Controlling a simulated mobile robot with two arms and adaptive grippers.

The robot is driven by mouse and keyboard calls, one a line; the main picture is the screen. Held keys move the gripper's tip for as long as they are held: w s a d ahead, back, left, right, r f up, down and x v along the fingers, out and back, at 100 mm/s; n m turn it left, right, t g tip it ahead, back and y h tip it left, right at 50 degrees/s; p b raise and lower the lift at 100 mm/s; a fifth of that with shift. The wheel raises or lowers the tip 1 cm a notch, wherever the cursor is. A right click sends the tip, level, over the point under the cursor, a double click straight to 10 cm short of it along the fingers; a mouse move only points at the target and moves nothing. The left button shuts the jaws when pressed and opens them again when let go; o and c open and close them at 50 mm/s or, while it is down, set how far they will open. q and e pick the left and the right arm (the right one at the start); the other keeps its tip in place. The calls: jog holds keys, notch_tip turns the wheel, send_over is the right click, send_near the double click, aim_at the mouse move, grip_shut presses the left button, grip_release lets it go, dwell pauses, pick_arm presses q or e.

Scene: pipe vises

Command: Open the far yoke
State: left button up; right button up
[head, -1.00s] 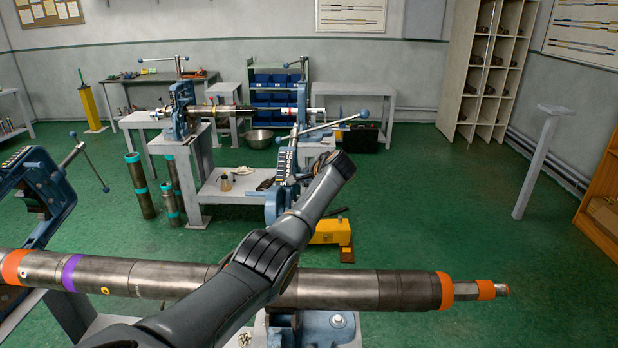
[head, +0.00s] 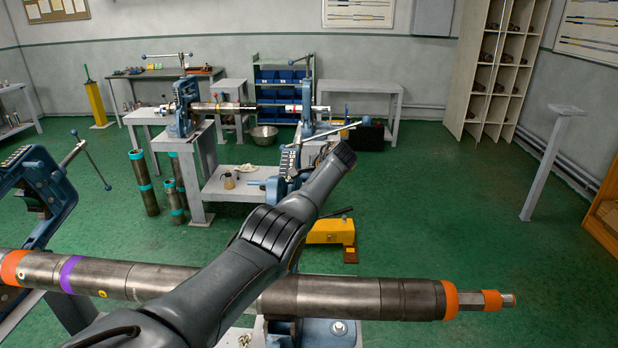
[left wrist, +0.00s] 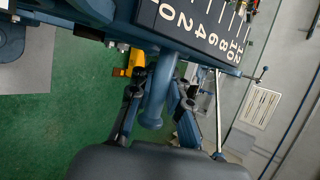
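The far yoke (head: 290,168) of the near bench is a blue frame with a black number scale and a screw handle; it leans back behind my left arm, which hides much of it. In the left wrist view the scale (left wrist: 195,28) and a rounded blue peg (left wrist: 156,98) of the yoke show close up. My left gripper (left wrist: 160,102) has its two dark fingers on either side of the peg, apart from each other; contact is unclear. In the head view the fingers are hidden behind my arm. My right gripper is not in view.
A long steel pipe (head: 350,298) with orange and purple bands lies across the near bench under my arm. Another blue yoke (head: 40,185) stands at the left. A yellow tool (head: 330,232) is on the floor beyond. Another vise bench (head: 190,148) stands behind.

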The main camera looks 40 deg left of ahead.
pick_arm(q)
jog(key=o, duration=0.3)
jog(key=shift+r, duration=0.35)
jog(key=shift+o, duration=0.6)
jog(key=shift+s+d, duration=0.1)
jog(key=shift+f, duration=0.1)
jog(key=shift+d, duration=0.1)
jog(key=shift+s+d+r, duration=0.1)
jog(key=shift+d+r, duration=0.1)
jog(key=shift+r, duration=0.05)
jog(key=v, duration=1.1)
jog(key=shift+s+r, duration=0.1)
